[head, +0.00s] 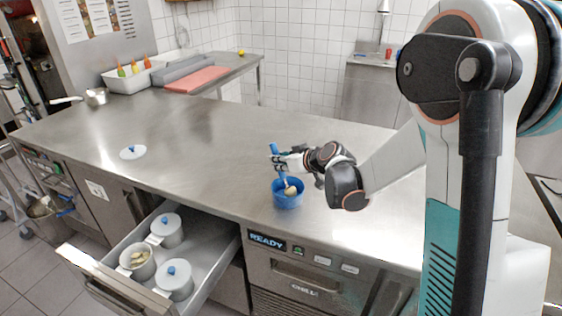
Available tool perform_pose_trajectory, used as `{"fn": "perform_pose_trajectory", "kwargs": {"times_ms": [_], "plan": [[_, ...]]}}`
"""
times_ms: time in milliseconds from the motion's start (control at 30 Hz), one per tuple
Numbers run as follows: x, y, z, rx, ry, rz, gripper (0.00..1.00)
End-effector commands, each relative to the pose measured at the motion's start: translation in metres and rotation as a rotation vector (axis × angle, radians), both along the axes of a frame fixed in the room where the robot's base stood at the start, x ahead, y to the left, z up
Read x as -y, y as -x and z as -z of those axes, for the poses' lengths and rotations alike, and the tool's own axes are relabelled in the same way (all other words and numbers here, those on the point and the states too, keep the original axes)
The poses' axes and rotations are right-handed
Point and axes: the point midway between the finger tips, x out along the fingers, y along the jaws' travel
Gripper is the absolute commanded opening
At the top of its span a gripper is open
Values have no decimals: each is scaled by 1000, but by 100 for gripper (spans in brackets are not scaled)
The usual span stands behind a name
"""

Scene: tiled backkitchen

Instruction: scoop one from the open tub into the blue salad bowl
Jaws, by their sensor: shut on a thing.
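The blue salad bowl (288,203) stands on the steel counter near its front edge. My gripper (280,163) is above the bowl, shut on a blue-handled scoop (274,149). The handle sticks up past the fingers and the scoop's lower end points down toward the bowl. A pale yellowish lump (291,190) shows at the bowl's mouth; I cannot tell whether it rests in the scoop or in the bowl. The open tub (127,264) is in the pulled-out drawer, with pale yellowish pieces inside. Its inside is only partly visible.
Two lidded tubs, one behind (168,235) and one in front (176,285), share the drawer (215,258) with the open tub. A loose white lid (133,153) with a blue knob lies on the counter. Much of the counter (190,140) is clear. A red board (197,79) lies at the back.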

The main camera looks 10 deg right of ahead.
Motion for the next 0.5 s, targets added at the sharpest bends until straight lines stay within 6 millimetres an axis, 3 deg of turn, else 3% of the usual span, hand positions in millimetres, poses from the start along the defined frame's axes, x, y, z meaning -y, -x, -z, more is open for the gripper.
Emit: {"fn": "perform_pose_trajectory", "kwargs": {"times_ms": [500], "plan": [[0,0,7,0,0,0,0]]}}
